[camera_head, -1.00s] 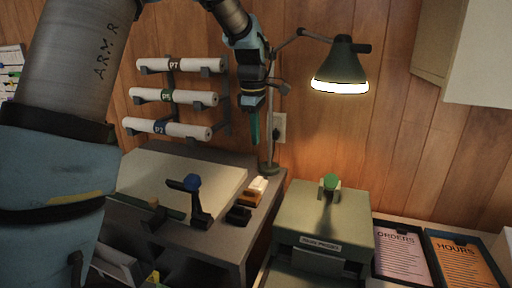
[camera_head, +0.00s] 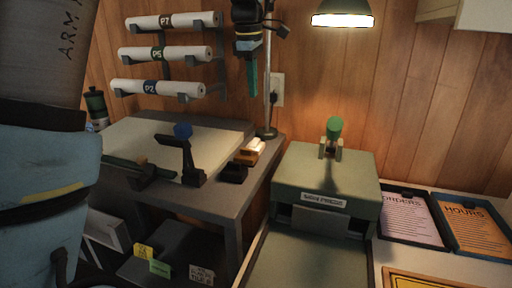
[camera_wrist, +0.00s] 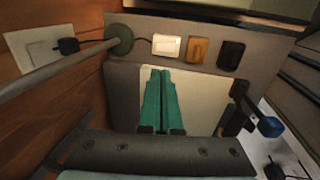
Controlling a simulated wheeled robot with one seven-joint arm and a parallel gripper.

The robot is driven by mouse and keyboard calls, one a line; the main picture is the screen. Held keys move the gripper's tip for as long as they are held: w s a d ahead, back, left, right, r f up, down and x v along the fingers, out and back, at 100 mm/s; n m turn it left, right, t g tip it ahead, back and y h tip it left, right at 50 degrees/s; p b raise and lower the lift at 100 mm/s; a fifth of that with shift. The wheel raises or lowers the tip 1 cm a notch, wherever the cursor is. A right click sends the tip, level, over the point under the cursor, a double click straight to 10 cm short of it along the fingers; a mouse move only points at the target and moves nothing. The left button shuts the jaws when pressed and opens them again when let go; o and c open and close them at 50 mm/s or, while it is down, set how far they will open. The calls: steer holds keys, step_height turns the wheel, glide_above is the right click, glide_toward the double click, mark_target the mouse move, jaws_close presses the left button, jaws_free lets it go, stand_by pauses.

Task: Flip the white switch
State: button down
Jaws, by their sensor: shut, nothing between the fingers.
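The white switch (camera_wrist: 167,46) is a small rocker on the grey edge strip of a desk, in the upper middle of the wrist view. In the head view the white switch (camera_head: 257,145) sits at the desk's right back corner, by the lamp foot. An orange switch (camera_wrist: 198,51) and a black switch (camera_wrist: 231,55) stand in a row beside it. My gripper (camera_head: 253,97) points down above the back of the desk, higher than the switches and apart from them. Its teal fingers (camera_wrist: 158,72) are shut together and empty.
A desk lamp's foot (camera_wrist: 119,40) and pole stand close beside the white switch. A blue-knobbed lever (camera_head: 183,131) rises from the desk front. Rolled plans (camera_head: 160,88) hang on the wall behind. A green-knobbed sign press (camera_head: 320,180) stands at the right.

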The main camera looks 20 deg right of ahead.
mark_target(257, 139)
steer(key=shift+s+r+b, duration=0.1)
steer(key=shift+b, duration=0.5)
steer(key=f, duration=0.4)
steer(key=w+d+f, duration=0.1)
steer(key=f, duration=0.4)
steer(key=w+f, duration=0.1)
steer(key=f, duration=0.3)
steer(key=shift+d+f+p, duration=0.35)
steer(key=shift+f+p, duration=0.05)
steer(key=shift+r+p, duration=0.1)
steer(key=shift+p, duration=0.3)
